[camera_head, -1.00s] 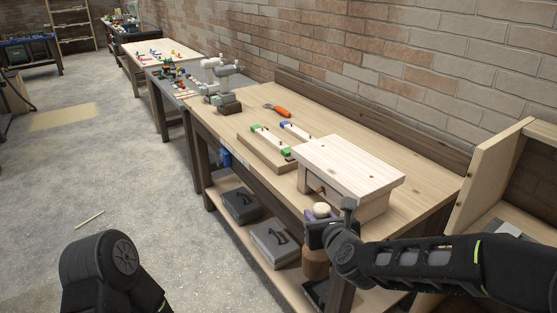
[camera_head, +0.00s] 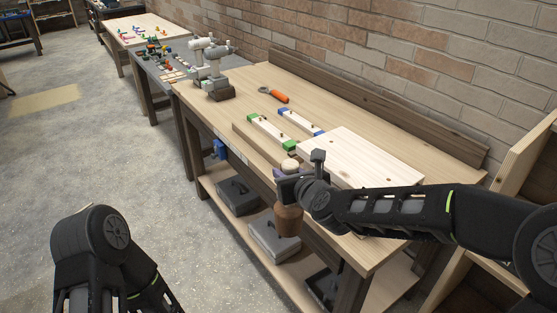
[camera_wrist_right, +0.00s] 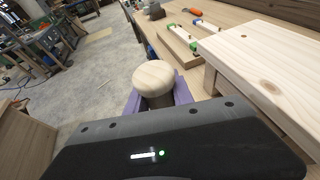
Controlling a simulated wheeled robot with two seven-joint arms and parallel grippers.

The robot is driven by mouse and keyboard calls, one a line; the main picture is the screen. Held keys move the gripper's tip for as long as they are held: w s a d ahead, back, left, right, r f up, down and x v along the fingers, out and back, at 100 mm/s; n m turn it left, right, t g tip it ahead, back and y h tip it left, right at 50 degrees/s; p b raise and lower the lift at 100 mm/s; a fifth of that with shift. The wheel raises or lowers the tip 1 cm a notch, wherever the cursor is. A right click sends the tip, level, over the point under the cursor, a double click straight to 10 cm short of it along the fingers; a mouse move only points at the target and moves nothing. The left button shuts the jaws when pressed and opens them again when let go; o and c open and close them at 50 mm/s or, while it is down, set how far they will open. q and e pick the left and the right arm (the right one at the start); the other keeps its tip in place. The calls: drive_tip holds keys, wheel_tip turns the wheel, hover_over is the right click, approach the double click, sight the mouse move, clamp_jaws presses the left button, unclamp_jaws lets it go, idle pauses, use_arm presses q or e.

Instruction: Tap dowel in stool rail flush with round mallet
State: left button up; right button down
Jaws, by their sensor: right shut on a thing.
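My right gripper (camera_head: 289,184) is shut on the round mallet (camera_head: 288,219), beside the bench's front edge. The mallet hangs upright: its brown, thick body is below the jaws and its pale rounded end is above. In the right wrist view the mallet's pale round end (camera_wrist_right: 154,77) sits between the purple fingers. The pale wooden stool (camera_head: 362,150) stands on the bench, just right of the gripper. It also shows in the right wrist view (camera_wrist_right: 265,60). I cannot make out the dowel; my gripper and arm cover the stool's near side. My left gripper is out of view.
On the workbench (camera_head: 345,100) lie an orange-handled tool (camera_head: 273,94) and two pale bars with green and blue ends (camera_head: 268,131). Grey cases (camera_head: 274,238) sit on the lower shelf. Floor at left is clear.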

drive_tip(key=shift+w+r, duration=0.15)
drive_tip(key=shift+w, duration=0.1)
drive_tip(key=shift+s, duration=0.1)
drive_tip(key=shift+r, duration=0.1)
drive_tip(key=shift+f+b, duration=0.2)
drive_tip(key=shift+b, duration=0.4)
drive_tip(key=shift+w+d+r+b, duration=0.1)
drive_tip(key=shift+w+d+b, duration=0.65)
drive_tip(key=shift+d, duration=0.25)
drive_tip(key=shift+w+d+r+b, duration=0.1)
drive_tip(key=shift+w+d+b, duration=0.6)
drive_tip(key=shift+d, duration=0.3)
